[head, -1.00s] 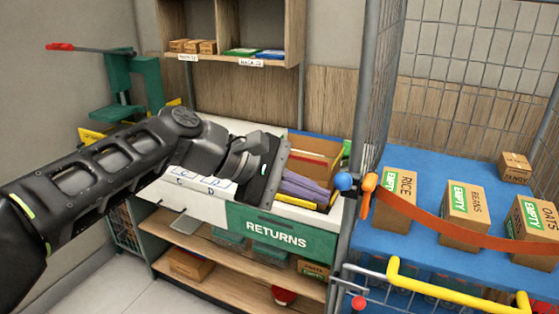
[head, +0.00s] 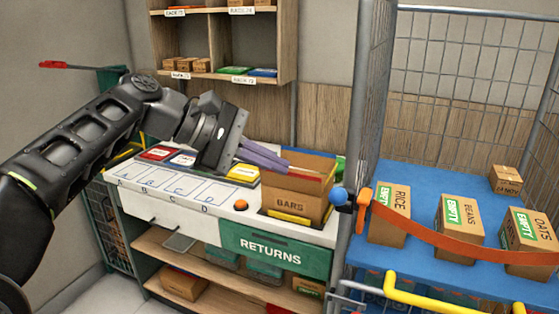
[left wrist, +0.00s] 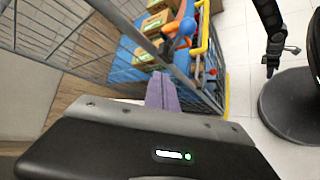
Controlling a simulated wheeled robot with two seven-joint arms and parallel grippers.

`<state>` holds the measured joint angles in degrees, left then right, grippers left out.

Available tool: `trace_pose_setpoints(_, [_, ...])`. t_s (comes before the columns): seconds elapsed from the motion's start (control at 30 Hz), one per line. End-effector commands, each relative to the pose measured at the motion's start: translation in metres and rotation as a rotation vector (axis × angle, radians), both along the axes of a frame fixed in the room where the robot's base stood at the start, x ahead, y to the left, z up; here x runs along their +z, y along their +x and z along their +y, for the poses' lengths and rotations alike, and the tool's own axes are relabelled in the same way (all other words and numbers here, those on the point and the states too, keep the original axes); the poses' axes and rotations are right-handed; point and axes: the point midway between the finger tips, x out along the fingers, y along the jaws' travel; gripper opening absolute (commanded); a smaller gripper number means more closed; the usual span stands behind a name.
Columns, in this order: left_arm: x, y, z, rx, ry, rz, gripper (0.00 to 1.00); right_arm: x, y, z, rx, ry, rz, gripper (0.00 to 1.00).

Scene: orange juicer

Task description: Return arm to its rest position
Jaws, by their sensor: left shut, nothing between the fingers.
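My left arm comes in from the left in the head view. Its left gripper (head: 285,162) points right, with the purple fingers together and nothing between them. The fingers are above the white worktop, by the open cardboard BARS box (head: 296,204); I cannot tell whether they touch it. In the left wrist view the purple fingers (left wrist: 162,95) also show close together and empty, pointing toward the blue-shelved cart. My right gripper does not show in the head view.
The worktop (head: 160,205) has lettered slots and a green RETURNS panel (head: 265,248). A wire cart with a blue shelf (head: 420,185) holds RICE (head: 388,214), BEANS (head: 459,226) and OATS (head: 530,238) boxes behind an orange strap (head: 440,231). A wall shelf (head: 218,74) is above.

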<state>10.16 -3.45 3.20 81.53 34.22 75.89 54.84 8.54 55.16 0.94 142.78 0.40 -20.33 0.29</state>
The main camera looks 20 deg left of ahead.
Motion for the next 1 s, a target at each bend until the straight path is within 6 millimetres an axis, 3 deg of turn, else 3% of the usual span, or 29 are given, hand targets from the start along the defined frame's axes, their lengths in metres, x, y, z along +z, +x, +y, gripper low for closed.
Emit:
trace_pose_setpoints(0.27, [0.002,0.005,0.002,-0.003,0.021,-0.046,0.00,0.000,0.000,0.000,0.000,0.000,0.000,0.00])
trace_pose_setpoints(0.37, [0.003,0.025,0.013,0.035,0.078,-0.146,0.00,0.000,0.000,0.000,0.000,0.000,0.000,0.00])
trace_pose_setpoints(0.47, [-0.018,0.054,0.030,0.092,0.192,-0.253,0.00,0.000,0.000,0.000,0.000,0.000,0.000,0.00])
trace_pose_setpoints(0.57, [-0.078,0.089,0.043,0.120,0.344,-0.311,0.00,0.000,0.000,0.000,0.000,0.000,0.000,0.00])
trace_pose_setpoints(0.73, [-0.214,0.121,0.043,0.059,0.601,-0.335,0.00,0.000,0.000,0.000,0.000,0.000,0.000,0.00])
trace_pose_setpoints(0.87, [-0.322,0.114,0.028,-0.059,0.765,-0.336,0.00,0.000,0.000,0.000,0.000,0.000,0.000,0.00])
trace_pose_setpoints(1.0, [-0.429,0.077,0.000,-0.232,0.888,-0.337,0.00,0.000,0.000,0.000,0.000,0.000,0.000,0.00])
